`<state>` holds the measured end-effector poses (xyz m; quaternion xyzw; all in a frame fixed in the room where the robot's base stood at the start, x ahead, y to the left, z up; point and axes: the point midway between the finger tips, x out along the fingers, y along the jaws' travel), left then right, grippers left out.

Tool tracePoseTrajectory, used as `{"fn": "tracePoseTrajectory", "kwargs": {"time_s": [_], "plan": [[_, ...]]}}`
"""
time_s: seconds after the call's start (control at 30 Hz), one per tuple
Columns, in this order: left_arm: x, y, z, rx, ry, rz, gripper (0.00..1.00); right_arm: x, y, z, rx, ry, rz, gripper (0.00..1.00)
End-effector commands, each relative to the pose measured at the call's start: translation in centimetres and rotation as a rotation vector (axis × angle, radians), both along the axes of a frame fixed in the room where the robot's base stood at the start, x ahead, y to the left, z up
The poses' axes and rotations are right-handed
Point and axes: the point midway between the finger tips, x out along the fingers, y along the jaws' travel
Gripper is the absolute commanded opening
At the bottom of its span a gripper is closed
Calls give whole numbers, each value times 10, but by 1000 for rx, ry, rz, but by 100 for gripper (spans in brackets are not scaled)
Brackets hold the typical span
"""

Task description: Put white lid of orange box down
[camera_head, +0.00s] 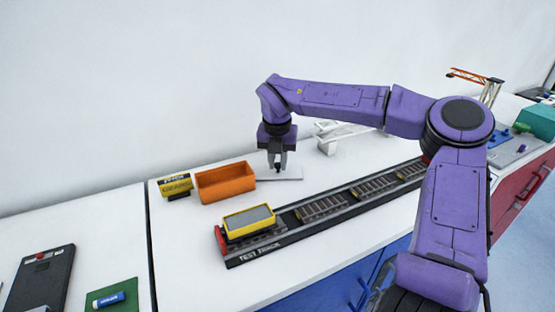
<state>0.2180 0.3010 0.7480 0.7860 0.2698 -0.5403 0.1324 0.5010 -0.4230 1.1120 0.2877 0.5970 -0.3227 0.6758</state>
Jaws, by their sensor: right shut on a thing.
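The orange box (225,183) stands open on the white counter, left of centre. The flat white lid (292,174) is just right of the box, at or very near counter height; I cannot tell whether it touches the counter. My right gripper (278,168) points straight down over the lid and is shut on its small dark knob, which is mostly hidden by the fingers. My left gripper is not in view.
In front lies a black test track (325,205) with a yellow wagon (249,221) on its left end. A yellow and black sign (176,187) stands left of the box. A white frame (338,132) stands behind my right arm.

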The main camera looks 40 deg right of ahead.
Motion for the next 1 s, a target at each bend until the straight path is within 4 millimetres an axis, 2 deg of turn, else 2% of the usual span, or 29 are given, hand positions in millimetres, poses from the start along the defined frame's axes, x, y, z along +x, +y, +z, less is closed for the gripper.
{"fn": "tracePoseTrajectory", "kwargs": {"time_s": [0.13, 0.17, 0.23, 0.5, 0.57, 0.63, 1.0], "plan": [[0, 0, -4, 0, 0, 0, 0, 0, 0, -5, 0, 0, 0, 0], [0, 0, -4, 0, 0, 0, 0, 0, 0, -4, 0, 0, 0, 25], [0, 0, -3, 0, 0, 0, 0, 0, 0, -3, -1, 1, 0, 47], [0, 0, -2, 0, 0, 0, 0, 0, 0, -2, 0, 0, 0, 47], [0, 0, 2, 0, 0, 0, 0, 0, 0, 2, -1, -1, 0, 47], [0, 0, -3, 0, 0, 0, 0, 0, 0, 8, -2, -3, 0, 47], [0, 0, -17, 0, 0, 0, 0, -7, 9, 96, -4, -3, -1, 47]]}}
